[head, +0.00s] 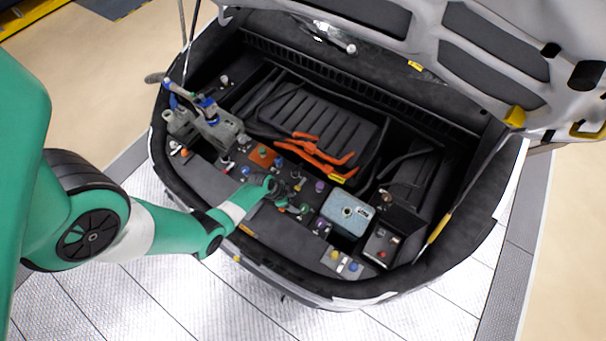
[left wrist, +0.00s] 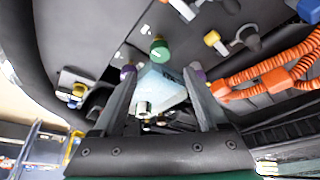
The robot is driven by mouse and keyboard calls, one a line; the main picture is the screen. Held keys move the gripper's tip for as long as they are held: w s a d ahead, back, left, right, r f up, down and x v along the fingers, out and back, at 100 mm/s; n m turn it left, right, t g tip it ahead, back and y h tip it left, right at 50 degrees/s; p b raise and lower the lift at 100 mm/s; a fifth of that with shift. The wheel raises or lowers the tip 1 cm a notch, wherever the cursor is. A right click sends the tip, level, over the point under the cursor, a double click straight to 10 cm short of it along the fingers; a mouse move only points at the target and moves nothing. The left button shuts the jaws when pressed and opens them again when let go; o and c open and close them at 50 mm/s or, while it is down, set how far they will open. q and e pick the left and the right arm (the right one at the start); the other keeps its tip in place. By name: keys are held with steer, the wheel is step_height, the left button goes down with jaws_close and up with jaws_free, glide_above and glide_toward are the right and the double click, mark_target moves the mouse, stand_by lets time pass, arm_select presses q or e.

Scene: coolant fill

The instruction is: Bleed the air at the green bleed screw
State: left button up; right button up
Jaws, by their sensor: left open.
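A green round knob, which looks like the bleed screw, shows in the left wrist view (left wrist: 159,48), just past the fingertips and roughly centred between them. A small green part, perhaps the same screw, shows in the head view (head: 304,208) beside my gripper. My left gripper (head: 288,190) reaches down into the engine bay from the left; its fingers are small and dark there. In the left wrist view the left gripper (left wrist: 160,74) is open, with nothing held between its fingers. I cannot tell whether a finger touches the knob. My right gripper is not in view.
A light blue box (head: 347,212) stands right of my gripper. Orange cables (head: 318,152) lie behind it. A grey pump-like unit (head: 208,124) stands at the left. An orange plate with another green knob (head: 262,150) is nearby. The raised hood (head: 440,45) hangs above.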

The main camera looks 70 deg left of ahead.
mark_target(304, 207)
arm_select(q)
steer(key=b+x, duration=0.5)
steer(key=x, duration=0.4)
steer(key=shift+w+f, duration=0.1)
steer(key=shift+f, duration=0.1)
jaws_close()
